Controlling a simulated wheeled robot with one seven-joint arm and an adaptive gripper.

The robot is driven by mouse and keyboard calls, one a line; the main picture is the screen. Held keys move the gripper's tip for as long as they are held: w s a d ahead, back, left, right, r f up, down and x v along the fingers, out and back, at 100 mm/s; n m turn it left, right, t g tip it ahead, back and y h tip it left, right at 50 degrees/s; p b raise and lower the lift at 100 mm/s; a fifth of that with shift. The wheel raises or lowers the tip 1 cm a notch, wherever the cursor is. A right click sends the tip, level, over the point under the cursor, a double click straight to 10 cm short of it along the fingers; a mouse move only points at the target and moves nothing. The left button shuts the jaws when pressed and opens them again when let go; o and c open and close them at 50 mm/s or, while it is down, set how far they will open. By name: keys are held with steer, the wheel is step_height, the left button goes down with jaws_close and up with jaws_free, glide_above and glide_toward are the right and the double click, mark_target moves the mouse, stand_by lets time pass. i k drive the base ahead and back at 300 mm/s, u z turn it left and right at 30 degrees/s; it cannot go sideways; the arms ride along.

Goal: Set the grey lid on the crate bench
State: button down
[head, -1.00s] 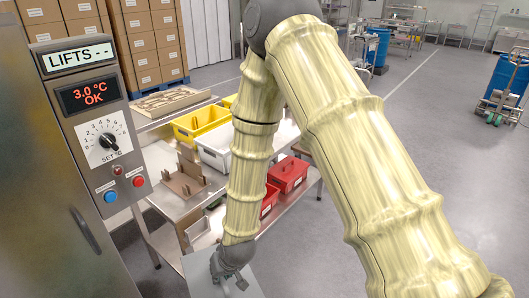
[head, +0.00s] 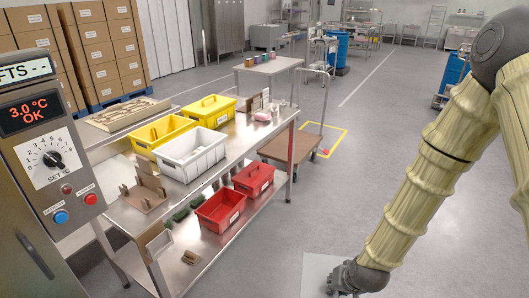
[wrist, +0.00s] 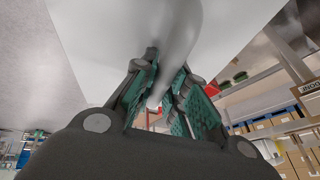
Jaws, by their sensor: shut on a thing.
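The grey lid (head: 314,272) is a flat pale panel low in the head view, partly cut off by the bottom edge. My gripper (head: 343,280) is over it. In the wrist view, my gripper (wrist: 160,90) is shut on the lid's rounded handle, and the lid's pale underside or top face (wrist: 90,35) fills much of the upper picture. The crate bench (head: 243,143) is a steel two-level bench to the left of the lid, clear of it. It carries yellow crates (head: 160,134), a white crate (head: 190,155) and, lower down, red crates (head: 220,210).
A steel cabinet with a control panel (head: 50,155) stands close at the left. A brown-decked trolley (head: 292,150) stands behind the bench in a yellow floor marking. Stacked cartons (head: 100,45) are at the back left. The floor right of the bench is open.

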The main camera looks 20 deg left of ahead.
mark_target(238, 131)
steer(key=z, duration=0.35)
steer(key=i, duration=2.5)
steer(key=u, duration=2.5)
